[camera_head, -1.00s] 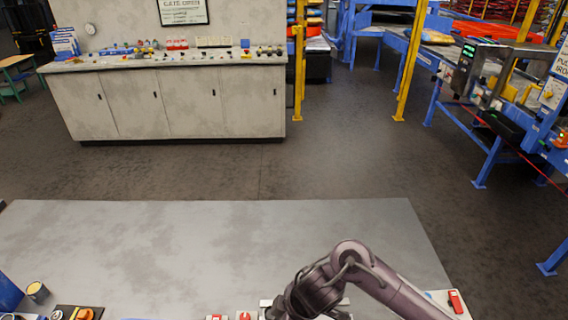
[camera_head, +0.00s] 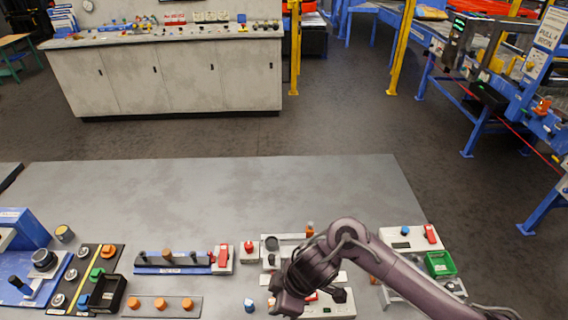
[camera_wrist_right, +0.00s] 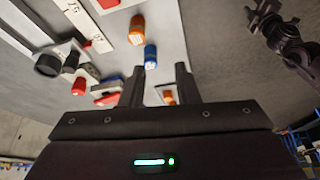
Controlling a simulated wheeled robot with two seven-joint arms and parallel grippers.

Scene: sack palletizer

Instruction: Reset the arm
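My right arm enters the head view from the lower right, and its gripper (camera_head: 288,300) hangs over the table (camera_head: 200,190) near the front edge. In the right wrist view the two dark fingers of this gripper (camera_wrist_right: 160,85) stand apart with nothing between them. Beyond the fingertips are a blue piece (camera_wrist_right: 150,56) and an orange piece (camera_wrist_right: 137,29) on the table. My left gripper does not show in the head view. A dark jointed arm part (camera_wrist_right: 285,35) shows at the upper right of the wrist view; I cannot tell which part it is.
The table's front holds a blue rack (camera_head: 172,262), a black bin (camera_head: 108,293), a board with orange knobs (camera_head: 160,307), a red switch box (camera_head: 249,250) and a green bin (camera_head: 440,263). The table's back half is clear. A cabinet (camera_head: 165,80) stands beyond, with blue conveyor frames at right.

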